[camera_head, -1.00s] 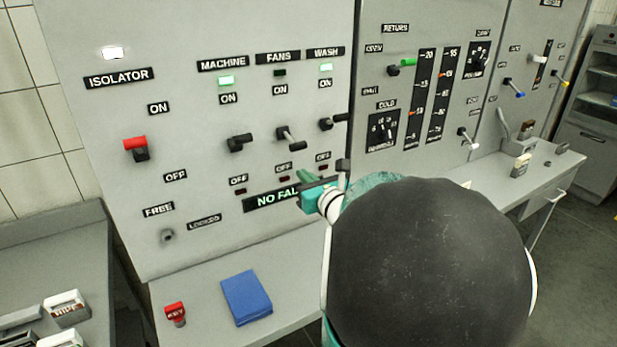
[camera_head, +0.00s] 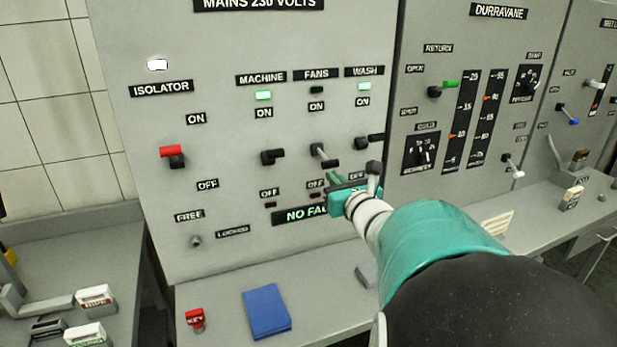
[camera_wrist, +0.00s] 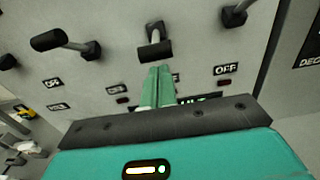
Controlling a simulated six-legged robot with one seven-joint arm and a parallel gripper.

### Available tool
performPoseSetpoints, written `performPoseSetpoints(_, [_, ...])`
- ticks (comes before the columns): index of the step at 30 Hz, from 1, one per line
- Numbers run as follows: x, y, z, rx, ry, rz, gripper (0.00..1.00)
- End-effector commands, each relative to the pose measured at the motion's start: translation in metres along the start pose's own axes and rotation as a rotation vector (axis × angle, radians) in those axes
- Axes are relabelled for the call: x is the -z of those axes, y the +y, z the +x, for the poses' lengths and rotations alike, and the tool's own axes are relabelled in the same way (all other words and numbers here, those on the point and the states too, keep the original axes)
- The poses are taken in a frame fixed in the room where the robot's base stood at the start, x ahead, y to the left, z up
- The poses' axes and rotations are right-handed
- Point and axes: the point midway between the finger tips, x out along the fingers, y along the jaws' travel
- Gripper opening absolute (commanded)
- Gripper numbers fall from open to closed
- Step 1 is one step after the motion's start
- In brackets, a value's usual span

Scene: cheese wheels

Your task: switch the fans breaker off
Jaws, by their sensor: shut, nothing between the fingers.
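The fans breaker (camera_head: 322,154) is a dark-handled lever on a grey metal stem, under the FANS label (camera_head: 319,74). Its handle hangs lower than the machine breaker's handle. The fans lamp (camera_head: 317,90) is dark. My gripper (camera_head: 334,178) is shut and empty, its green fingers just below the fans handle. In the wrist view the shut fingertips (camera_wrist: 158,72) point up at the fans handle (camera_wrist: 155,51), close beneath it. I cannot tell whether they touch. My gripper hides part of the NO FAULT sign (camera_head: 305,214).
The machine breaker (camera_head: 272,157) is left and the wash breaker (camera_head: 368,141) right of the fans lever, both near; their lamps glow green. The red isolator handle (camera_head: 172,153) is farther left. A blue book (camera_head: 267,311) and red key tag (camera_head: 195,319) lie on the ledge below.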

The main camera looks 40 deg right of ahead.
Motion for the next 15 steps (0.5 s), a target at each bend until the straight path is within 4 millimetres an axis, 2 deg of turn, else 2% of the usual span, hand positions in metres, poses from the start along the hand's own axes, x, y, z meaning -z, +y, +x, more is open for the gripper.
performPoseSetpoints(15, [-0.0065, -0.0009, -0.0018, 0.003, 0.056, 0.000, 0.00])
